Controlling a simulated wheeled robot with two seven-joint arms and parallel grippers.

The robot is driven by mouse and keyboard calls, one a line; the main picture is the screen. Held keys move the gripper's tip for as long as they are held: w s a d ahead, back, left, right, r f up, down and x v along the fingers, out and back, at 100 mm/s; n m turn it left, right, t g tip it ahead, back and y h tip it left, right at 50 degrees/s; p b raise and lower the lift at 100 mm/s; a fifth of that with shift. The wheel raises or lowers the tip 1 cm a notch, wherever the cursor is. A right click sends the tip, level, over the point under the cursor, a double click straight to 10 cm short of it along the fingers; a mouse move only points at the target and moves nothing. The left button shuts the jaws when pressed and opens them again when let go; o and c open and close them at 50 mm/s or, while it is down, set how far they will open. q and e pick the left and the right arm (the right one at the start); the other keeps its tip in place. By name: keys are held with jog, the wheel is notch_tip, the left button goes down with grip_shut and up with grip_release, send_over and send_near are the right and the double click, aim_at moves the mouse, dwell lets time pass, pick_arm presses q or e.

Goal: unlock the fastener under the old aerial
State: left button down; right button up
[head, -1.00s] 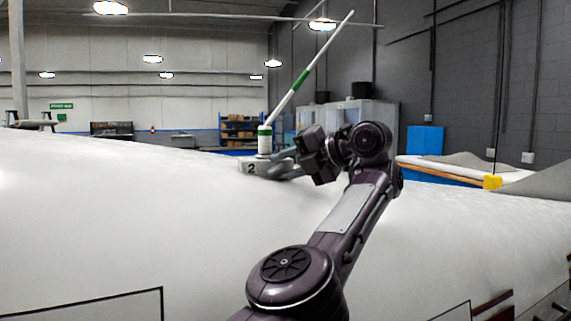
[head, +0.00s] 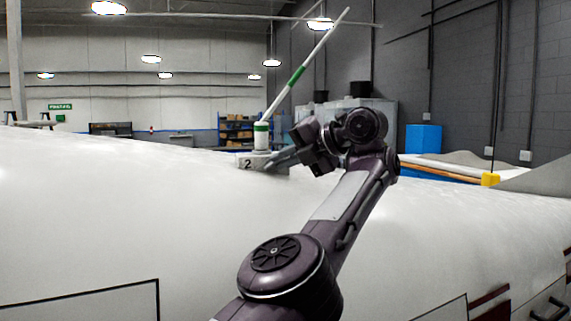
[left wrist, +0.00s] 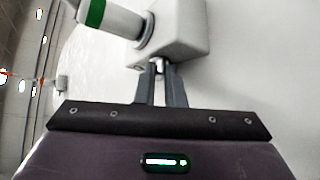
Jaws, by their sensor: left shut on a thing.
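The old aerial (head: 305,68) is a white rod with a green band, leaning up to the right from a white and green collar (head: 261,135). It stands on a grey-white base marked 2 (head: 247,163) on the large white curved surface. In the left wrist view the base (left wrist: 185,28) and collar (left wrist: 112,18) show at the top. My left gripper (head: 279,160) reaches the right side of the base. In the left wrist view its fingertips (left wrist: 160,70) are shut on the small fastener (left wrist: 158,62) at the base's edge, mostly hidden between them. My right gripper is not in view.
The white curved surface (head: 130,220) fills the foreground and is clear around the base. Shelves (head: 236,130), a blue box (head: 423,138) and a yellow block (head: 490,179) are farther off.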

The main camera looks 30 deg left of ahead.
pick_arm(q)
jog(key=shift+s+a+f+n+t+h+b, duration=0.15)
jog(key=shift+n+t+h+b, duration=0.15)
jog(key=shift+n+h+b, duration=0.25)
jog(key=shift+a+n+t+h+b, duration=0.1)
jog(key=shift+n+t+h+b, duration=0.25)
jog(key=shift+b, duration=0.5)
jog(key=t+h+b, duration=0.1)
jog(key=n+t+h+b, duration=0.1)
jog(key=s+n+t+h+b, duration=0.1)
jog(key=b, duration=0.1)
jog(key=shift+a+r, duration=0.3)
jog(key=shift+r, duration=0.1)
jog(key=shift+s+a+r+n+t+h+b, duration=0.15)
jog(key=shift+n+t+h+b, duration=0.2)
jog(key=shift+t+h+b, duration=0.25)
jog(key=shift+s+a+n+t+h+b, duration=0.1)
jog(key=shift+n+t+h+b, duration=0.25)
jog(key=shift+b, duration=0.3)
jog(key=c, duration=1.5)
grip_release()
jog(key=shift+w, duration=0.1)
jog(key=shift+r, duration=0.1)
